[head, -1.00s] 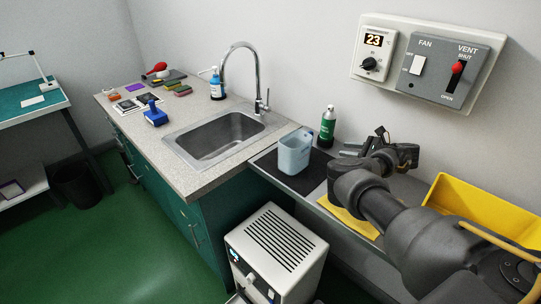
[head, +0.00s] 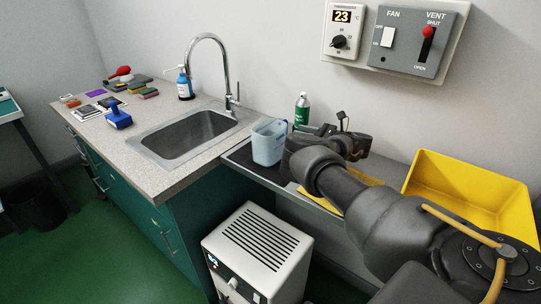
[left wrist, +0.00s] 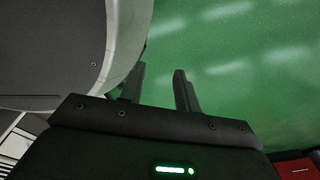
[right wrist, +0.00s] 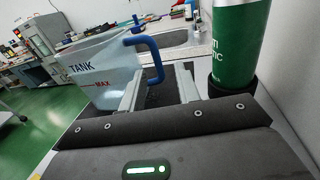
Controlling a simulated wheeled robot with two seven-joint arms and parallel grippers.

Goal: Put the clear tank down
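The clear tank (head: 269,143), a pale blue see-through vessel, stands upright on the dark mat (head: 238,156) beside the sink. In the right wrist view the tank (right wrist: 100,78) shows the word TANK, a red MAX line and a blue handle (right wrist: 157,62). My right gripper (head: 312,130) is just right of the tank. In its wrist view the fingers (right wrist: 160,88) are apart, with the handle ahead of and partly between them; contact cannot be told. My left gripper (left wrist: 158,85) is open and empty above the green floor, out of the head view.
A green bottle (head: 301,110) stands close behind the tank, near my right gripper. The sink (head: 192,134) is to the left. A yellow bin (head: 473,190) and a yellow cloth (head: 372,181) are to the right. A white machine (head: 258,250) stands below in front.

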